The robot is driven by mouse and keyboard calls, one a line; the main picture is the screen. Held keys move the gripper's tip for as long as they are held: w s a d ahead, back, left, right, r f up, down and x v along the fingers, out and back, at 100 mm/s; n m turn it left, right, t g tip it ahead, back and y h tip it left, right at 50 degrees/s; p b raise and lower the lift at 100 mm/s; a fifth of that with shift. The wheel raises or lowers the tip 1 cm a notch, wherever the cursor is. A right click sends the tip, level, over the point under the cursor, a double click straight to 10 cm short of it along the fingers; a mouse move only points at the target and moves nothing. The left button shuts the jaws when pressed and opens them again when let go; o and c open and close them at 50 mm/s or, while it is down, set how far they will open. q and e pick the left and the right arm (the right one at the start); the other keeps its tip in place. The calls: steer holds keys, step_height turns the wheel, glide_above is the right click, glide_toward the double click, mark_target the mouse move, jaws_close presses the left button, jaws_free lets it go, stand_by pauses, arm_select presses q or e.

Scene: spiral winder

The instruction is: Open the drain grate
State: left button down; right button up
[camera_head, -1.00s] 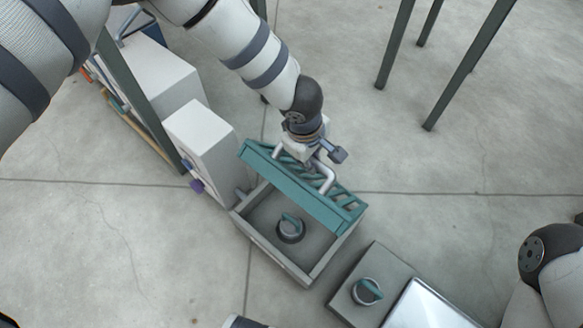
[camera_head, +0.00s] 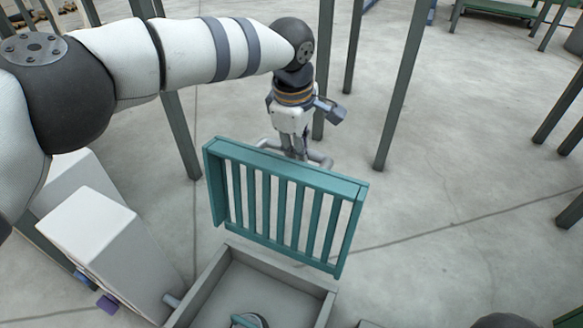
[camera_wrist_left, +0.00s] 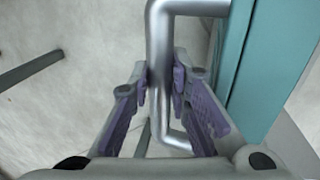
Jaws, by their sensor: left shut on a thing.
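The teal drain grate (camera_head: 282,205) stands raised on edge above the rear of the grey open box (camera_head: 268,268), its slats facing me. A metal bar handle (camera_head: 318,158) sits on its far side. My left gripper (camera_head: 298,150) is behind the grate's top edge, shut on the handle. In the left wrist view the purple-padded fingers (camera_wrist_left: 176,95) close around the silver handle (camera_wrist_left: 165,60), with the teal grate (camera_wrist_left: 278,65) to the right. Inside the box is a round knob with a teal grip (camera_head: 248,320), partly cut off. My right gripper is not in view.
White block-shaped housings (camera_head: 88,228) stand left of the box, with a purple knob (camera_head: 107,303) on the near one. Dark table legs (camera_head: 402,90) rise behind and right of the grate.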

arm_select(q)
steer(key=shift+w+d+f+b, duration=0.1)
steer(key=shift+w+b, duration=0.2)
steer(key=shift+w, duration=0.1)
steer(key=shift+w+d+f+b, duration=0.1)
steer(key=shift+w+b, duration=0.2)
steer(key=shift+w, duration=0.1)
steer(key=c, duration=1.5)
jaws_free()
steer(key=shift+s, duration=0.1)
steer(key=r, duration=0.4)
steer(key=s+r, duration=0.1)
steer(key=r, duration=0.3)
steer(key=s+r, duration=0.1)
steer(key=r, duration=0.2)
steer(key=shift+s+a+r, duration=0.1)
steer(key=shift+a+r, duration=0.3)
